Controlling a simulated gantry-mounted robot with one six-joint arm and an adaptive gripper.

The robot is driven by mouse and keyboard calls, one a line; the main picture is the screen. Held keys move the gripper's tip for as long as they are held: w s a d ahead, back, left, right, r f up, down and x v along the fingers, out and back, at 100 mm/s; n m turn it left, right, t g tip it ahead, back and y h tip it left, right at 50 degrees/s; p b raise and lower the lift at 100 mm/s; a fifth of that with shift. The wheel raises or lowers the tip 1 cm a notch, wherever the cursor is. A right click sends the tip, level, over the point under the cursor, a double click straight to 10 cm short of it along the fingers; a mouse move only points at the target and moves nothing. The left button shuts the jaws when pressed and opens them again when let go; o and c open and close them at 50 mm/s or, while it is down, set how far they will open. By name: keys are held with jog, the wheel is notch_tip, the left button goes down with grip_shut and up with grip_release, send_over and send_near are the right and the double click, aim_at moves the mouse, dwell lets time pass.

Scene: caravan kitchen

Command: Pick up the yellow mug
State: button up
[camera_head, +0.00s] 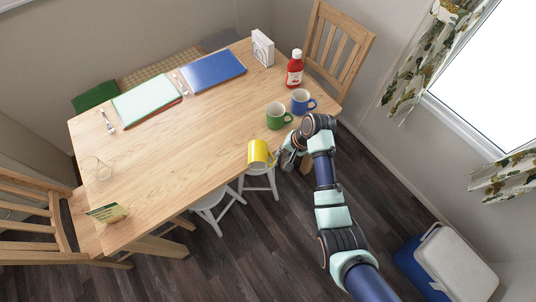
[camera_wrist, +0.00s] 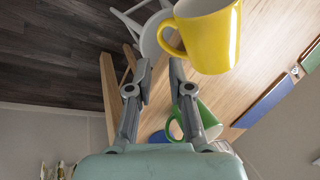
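The yellow mug (camera_head: 258,155) stands near the table's edge in the head view, with its handle on the side toward my gripper. My gripper (camera_head: 291,158) is just right of it, beside the table edge. In the wrist view, the yellow mug (camera_wrist: 208,40) is large at the top right, its handle (camera_wrist: 166,36) pointing left. My gripper (camera_wrist: 160,72) has its two fingers apart with nothing between them. The mug lies beyond and to the right of the fingertips, and I see no contact.
A green mug (camera_head: 277,117), a blue mug (camera_head: 301,102) and a red bottle (camera_head: 294,70) stand farther back on the table (camera_head: 200,140). White stools (camera_head: 215,204) are under the edge. The table left of the yellow mug is clear.

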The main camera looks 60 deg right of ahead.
aim_at(273, 162)
jog(key=x, duration=0.7)
jog(key=shift+w+a+f, duration=0.2)
jog(key=shift+f, duration=0.15)
jog(key=shift+c, duration=0.3)
grip_shut()
